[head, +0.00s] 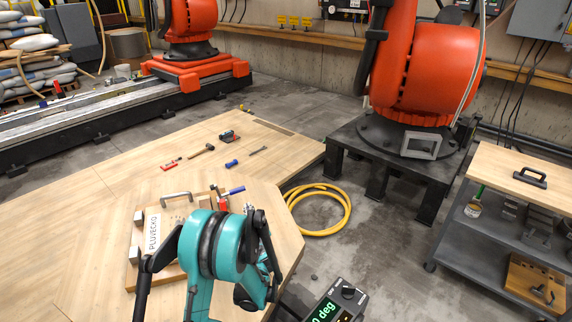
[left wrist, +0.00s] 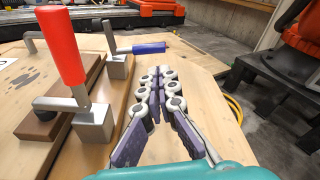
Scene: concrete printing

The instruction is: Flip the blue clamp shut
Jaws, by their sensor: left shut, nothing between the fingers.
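The blue clamp has a blue handle (head: 237,190) at the right far part of a wooden board (head: 153,232). In the left wrist view its blue handle (left wrist: 150,47) lies about level and points right, out from a metal block (left wrist: 118,66). A clamp with an upright red handle (left wrist: 62,47) stands nearer and to its left. My left gripper (left wrist: 166,74) is shut and empty, its fingers together, apart from the blue handle and on its near side. In the head view my left gripper (head: 253,212) is partly hidden by its own arm. My right gripper does not show.
The wooden table (head: 60,235) holds a hammer (head: 201,150) and several small tools farther back. A yellow hose (head: 345,215) lies on the floor to the right. A display unit (head: 335,305) is at the bottom. A grey cart (head: 510,230) stands at the right.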

